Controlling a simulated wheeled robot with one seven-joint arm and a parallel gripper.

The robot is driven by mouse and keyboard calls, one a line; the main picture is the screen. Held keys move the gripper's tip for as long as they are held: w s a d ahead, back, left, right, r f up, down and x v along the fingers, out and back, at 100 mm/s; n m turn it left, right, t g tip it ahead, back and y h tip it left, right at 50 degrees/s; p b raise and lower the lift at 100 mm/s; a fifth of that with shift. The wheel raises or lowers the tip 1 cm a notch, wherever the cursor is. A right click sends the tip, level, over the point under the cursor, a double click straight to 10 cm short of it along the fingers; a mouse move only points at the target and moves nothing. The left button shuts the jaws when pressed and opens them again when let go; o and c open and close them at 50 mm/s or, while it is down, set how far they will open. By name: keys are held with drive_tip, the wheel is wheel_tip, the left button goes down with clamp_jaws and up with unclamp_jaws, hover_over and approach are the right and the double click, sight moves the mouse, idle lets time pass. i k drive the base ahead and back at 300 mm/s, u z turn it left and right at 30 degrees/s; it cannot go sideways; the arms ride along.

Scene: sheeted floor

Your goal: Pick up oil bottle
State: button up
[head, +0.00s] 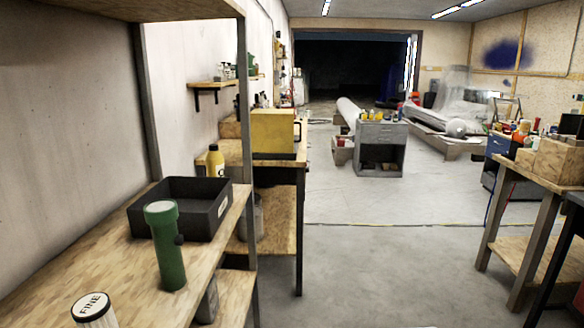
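A yellow bottle with a dark cap (215,161) stands upright behind the black tray, its lower part hidden by the tray's rim; it looks like the oil bottle, but its label is too small to read. My gripper is not in view. No part of my arm can be made out.
On the near wooden shelf (125,262) are an open black tray (180,209), an upright green flashlight (165,245) and a cylinder marked FINE (94,308). A grey post rises at the shelf's right edge. A yellow box (273,133) is on the bench beyond. Floor (370,260) is clear in the middle.

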sight(214, 164)
drive_tip(key=z, duration=0.55)
drive_tip(key=i, duration=2.2)
drive_tip(key=u, duration=4.25)
